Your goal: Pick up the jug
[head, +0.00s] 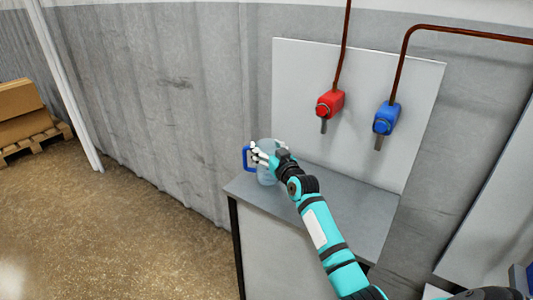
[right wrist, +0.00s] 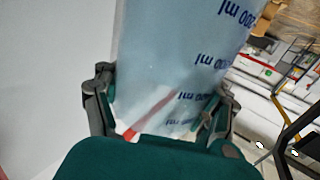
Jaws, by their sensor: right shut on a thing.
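The jug (head: 267,176) is clear with a blue handle (head: 246,158) on its left side. It stands at the left end of the grey counter in the head view; I cannot tell whether its base touches the counter. My right gripper (head: 262,158) is shut on the jug's upper body, and its arm hides part of the jug. In the right wrist view the jug (right wrist: 185,55) fills the middle, with blue "ml" markings, between the two fingers of my right gripper (right wrist: 165,115). My left gripper is not in view.
The grey counter (head: 345,215) is clear right of the jug. A white panel (head: 300,85) behind it carries a red tap (head: 329,104) and a blue tap (head: 386,119) with pipes above. Boxes (head: 20,108) on a pallet stand far left. The floor on the left is open.

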